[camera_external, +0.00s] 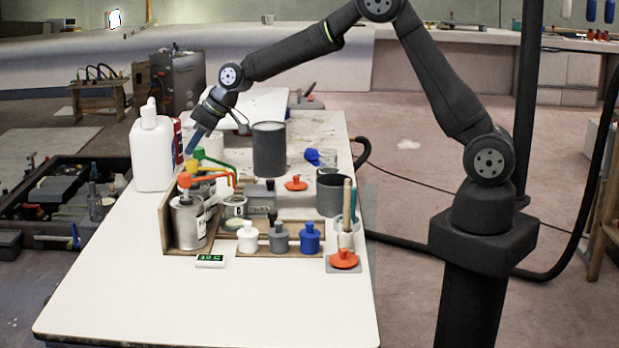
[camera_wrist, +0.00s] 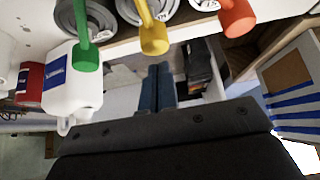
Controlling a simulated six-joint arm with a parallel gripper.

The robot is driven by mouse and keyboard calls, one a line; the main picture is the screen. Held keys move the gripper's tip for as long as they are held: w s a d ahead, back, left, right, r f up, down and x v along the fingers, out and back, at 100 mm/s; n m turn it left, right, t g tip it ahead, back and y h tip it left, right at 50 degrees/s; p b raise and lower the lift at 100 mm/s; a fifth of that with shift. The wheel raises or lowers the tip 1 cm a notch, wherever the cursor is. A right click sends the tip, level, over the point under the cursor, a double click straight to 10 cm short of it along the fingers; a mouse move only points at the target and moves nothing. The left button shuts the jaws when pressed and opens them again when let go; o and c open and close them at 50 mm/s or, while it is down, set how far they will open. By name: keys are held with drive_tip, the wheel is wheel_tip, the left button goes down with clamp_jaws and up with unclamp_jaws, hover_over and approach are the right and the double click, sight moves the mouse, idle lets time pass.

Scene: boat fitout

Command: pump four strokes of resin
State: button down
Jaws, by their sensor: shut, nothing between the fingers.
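Metal cans stand in a wooden rack at the left of the bench, and a front can (camera_external: 188,224) shows most clearly. They carry a green pump (camera_external: 199,153), a yellow pump (camera_external: 192,166) and an orange pump (camera_external: 184,180). In the wrist view the green pump (camera_wrist: 86,57), yellow pump (camera_wrist: 154,36) and orange pump (camera_wrist: 237,17) stand in a row. I cannot tell which holds resin. My gripper (camera_external: 189,150) points down just above the yellow pump head. Its blue fingers (camera_wrist: 157,72) are shut and empty; contact with the pump is unclear.
A white jug (camera_external: 152,155) stands close left of my gripper, with a red container (camera_wrist: 30,80) beside it. A dark cylinder (camera_external: 269,150) stands to the right. The front bench is clear.

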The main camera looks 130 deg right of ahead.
sight(193, 160)
drive_tip(key=shift+f, duration=0.15)
drive_tip(key=shift+f, duration=1.85)
drive_tip(key=shift+r, duration=2)
drive_tip(key=shift+f, duration=0.15)
drive_tip(key=shift+f, duration=1.85)
drive_tip(key=shift+r, duration=2)
drive_tip(key=shift+f, duration=0.2)
